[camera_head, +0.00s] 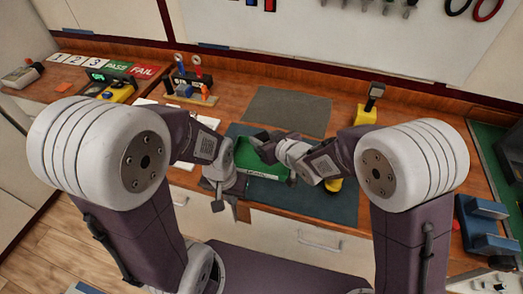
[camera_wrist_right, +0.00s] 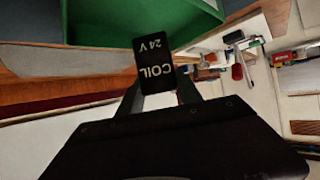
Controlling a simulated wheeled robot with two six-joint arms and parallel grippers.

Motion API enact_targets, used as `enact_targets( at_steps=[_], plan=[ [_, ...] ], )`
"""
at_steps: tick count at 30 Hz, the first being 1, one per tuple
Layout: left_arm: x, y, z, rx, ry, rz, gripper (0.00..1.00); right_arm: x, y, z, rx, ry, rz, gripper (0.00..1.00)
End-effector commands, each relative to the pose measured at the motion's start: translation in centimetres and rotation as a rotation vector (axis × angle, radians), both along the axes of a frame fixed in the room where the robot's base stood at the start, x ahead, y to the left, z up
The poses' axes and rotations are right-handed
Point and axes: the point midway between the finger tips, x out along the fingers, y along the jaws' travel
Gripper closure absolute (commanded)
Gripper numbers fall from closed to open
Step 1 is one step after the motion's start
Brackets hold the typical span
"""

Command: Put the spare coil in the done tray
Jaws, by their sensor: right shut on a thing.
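The spare coil is a black block (camera_wrist_right: 154,62) with white lettering "COIL 24 V". My right gripper (camera_head: 268,148) is shut on it, and the two fingers show on either side of it in the right wrist view. The done tray is the green tray (camera_head: 246,158) on the dark mat; its green wall (camera_wrist_right: 95,22) shows just beyond the coil in the right wrist view. My right gripper is over the tray's back part and hides some of it. My left gripper (camera_head: 218,204) hangs in front of the bench, left of the tray; its finger opening is unclear.
A grey mat (camera_head: 287,110) lies clear behind the tray. A small rack with tools (camera_head: 190,88) and a yellow tester (camera_head: 118,91) stand at the left. A yellow stand (camera_head: 366,113) is at the right, with blue blocks (camera_head: 482,225) at the right edge.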

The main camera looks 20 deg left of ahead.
Motion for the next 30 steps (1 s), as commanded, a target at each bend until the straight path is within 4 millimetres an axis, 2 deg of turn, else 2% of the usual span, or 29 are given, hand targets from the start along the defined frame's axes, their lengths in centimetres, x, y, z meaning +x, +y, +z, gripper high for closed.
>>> enact_targets(
  at_steps=[5,9,12,24,25,27,30],
  plan=[
    [0.0,0.0,0.0,0.000,0.000,0.000,1.00,-0.1,0.5,-0.3,0.000,-0.001,-0.002,1.00],
    [0.0,0.0,-0.3,0.000,0.000,0.000,1.00,-0.1,0.5,-2.9,-0.003,0.003,-0.001,1.00],
    [0.0,0.0,-0.4,0.000,0.000,0.000,1.00,-0.1,0.5,-4.1,-0.001,0.000,-0.001,1.00],
    [0.0,0.0,-0.9,0.000,0.000,0.000,1.00,-0.1,0.5,-4.8,0.001,-0.002,-0.001,1.00],
    [0.0,0.0,-0.8,0.000,0.000,0.000,1.00,-0.1,0.5,-4.7,0.000,0.000,-0.001,0.53],
    [0.0,0.0,-0.7,0.000,0.000,0.000,1.00,-0.1,0.5,-4.6,0.000,0.000,-0.001,0.37],
    [0.0,0.0,-0.7,0.000,0.000,0.000,1.00,-0.1,0.5,-4.6,0.000,0.000,-0.001,0.37]
  ],
)
